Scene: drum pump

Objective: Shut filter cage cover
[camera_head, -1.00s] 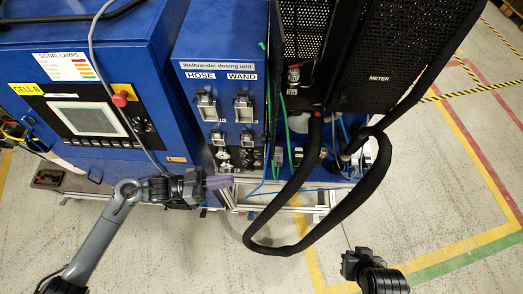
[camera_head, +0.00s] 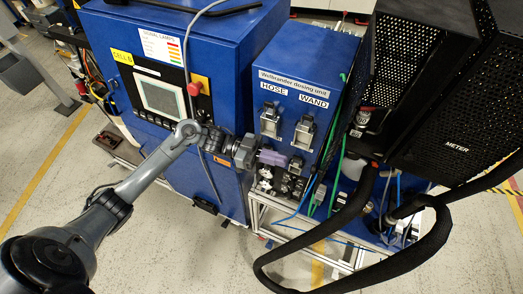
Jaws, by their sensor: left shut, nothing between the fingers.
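The black perforated cage (camera_head: 402,45) stands at the upper right on the blue base of the dosing unit. A dark gap shows between its mesh panel on the left and the dark panel marked METER (camera_head: 457,143) on the right. I cannot tell for sure which panel is the cover. My left gripper (camera_head: 275,158), with purple fingers, is shut and empty. It shows in front of the lower part of the dosing unit, left of the cage and well apart from it. My right gripper is out of view.
The blue dosing unit (camera_head: 291,77) carries HOSE and WAND holders. The blue cabinet (camera_head: 225,50) with a screen stands left. A thick black hose (camera_head: 335,284) loops in front of the cage. Thin blue and green lines run nearby.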

